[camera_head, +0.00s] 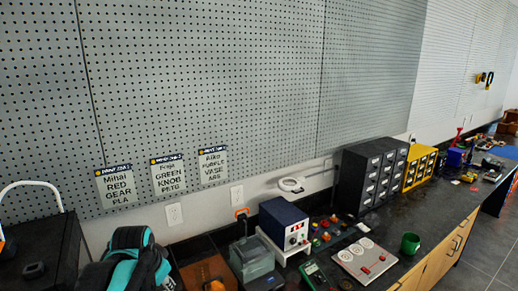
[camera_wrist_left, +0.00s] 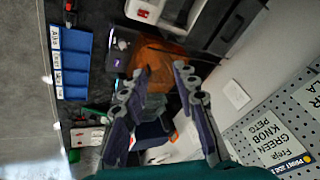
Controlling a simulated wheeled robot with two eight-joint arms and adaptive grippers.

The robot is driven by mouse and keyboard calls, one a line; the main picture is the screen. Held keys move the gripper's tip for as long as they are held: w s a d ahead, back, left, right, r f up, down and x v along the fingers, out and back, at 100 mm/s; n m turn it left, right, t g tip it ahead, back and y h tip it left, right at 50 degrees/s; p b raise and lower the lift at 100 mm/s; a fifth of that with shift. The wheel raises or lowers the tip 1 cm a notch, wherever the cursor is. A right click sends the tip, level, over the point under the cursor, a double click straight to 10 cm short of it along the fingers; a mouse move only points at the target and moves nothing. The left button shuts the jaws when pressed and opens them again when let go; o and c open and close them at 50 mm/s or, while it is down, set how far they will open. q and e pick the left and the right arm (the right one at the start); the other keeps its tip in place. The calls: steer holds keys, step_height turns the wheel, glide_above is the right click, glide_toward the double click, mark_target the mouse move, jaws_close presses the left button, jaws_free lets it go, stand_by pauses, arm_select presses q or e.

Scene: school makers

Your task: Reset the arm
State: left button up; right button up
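My left gripper (camera_wrist_left: 160,70) shows in the left wrist view with its two dark fingers spread apart and nothing between them. Behind the fingers, lower and out of reach as far as I can tell, lie an orange-brown item (camera_wrist_left: 165,52) and bench equipment. In the head view a teal and black part of my own arm (camera_head: 130,262) rises at the bottom left; its fingers cannot be made out there. My right gripper is in neither view.
A black bench (camera_head: 425,222) runs along the pegboard wall (camera_head: 220,70). On it stand a blue power supply (camera_head: 283,225), a black drawer cabinet (camera_head: 366,178), a yellow drawer cabinet (camera_head: 418,167) and a green mug (camera_head: 410,243). A blue labelled tray (camera_wrist_left: 75,62) shows in the wrist view.

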arm_select(q)
steer(key=s+d+f+n+t+b, duration=0.1)
steer(key=s+d+f+n+b, duration=0.1)
steer(key=s+d+f, duration=0.2)
steer(key=s+d+f+n+t+h+b, duration=0.1)
steer(key=s+d+f, duration=0.3)
steer(key=s+f, duration=0.5)
steer(key=s+n+b, duration=0.1)
steer(key=s, duration=0.2)
steer(key=shift+s+n, duration=0.25)
steer(key=shift+n, duration=0.15)
